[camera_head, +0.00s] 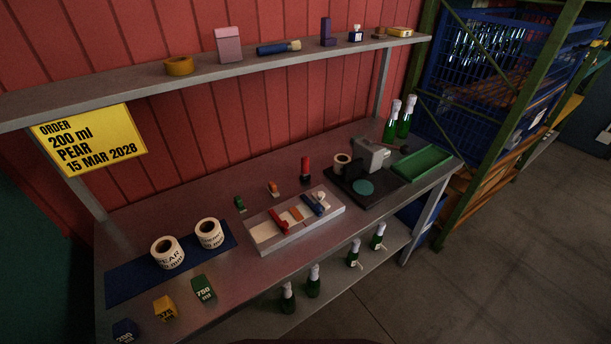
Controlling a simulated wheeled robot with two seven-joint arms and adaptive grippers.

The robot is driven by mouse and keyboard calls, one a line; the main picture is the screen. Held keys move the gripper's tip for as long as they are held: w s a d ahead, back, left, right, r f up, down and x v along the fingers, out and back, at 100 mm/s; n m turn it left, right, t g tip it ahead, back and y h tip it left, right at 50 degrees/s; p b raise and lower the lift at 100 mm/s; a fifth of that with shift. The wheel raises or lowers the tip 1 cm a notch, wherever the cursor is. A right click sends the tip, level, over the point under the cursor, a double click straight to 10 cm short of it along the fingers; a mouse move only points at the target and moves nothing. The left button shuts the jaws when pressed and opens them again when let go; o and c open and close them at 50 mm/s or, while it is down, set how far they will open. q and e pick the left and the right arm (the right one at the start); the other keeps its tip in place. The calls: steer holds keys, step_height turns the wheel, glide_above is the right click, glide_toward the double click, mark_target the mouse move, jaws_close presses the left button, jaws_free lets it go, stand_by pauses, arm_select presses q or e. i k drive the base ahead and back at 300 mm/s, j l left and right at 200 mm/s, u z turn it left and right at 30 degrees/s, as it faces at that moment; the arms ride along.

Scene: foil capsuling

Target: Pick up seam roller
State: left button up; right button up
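A pale tool tray (262,236) lies on the middle of the metal workbench. It holds several small tools: a red one (279,222), an orange one (296,213) and a blue-handled one (309,203) with a whitish rounded part near its far end. The blue-handled tool could be the seam roller, but at this size I cannot tell for sure. All of these tools lie inside the tray. Neither of my grippers is in view.
A black machine base (378,195) and a green tray (423,163) stand right of the tool tray. Two label rolls (167,252) stand on a blue mat (120,285) at left. A shelf (120,92) overhangs the back. Green bottles (313,281) stand on the lower shelf.

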mark_target(304, 176)
steer(key=i+l, duration=0.15)
steer(key=l, duration=0.2)
steer(key=i+l, duration=0.2)
steer(key=l, duration=0.15)
steer(key=i+l, duration=0.15)
steer(key=l, duration=0.2)
steer(key=i+l, duration=0.35)
steer(key=l, duration=0.3)
steer(key=u, duration=0.05)
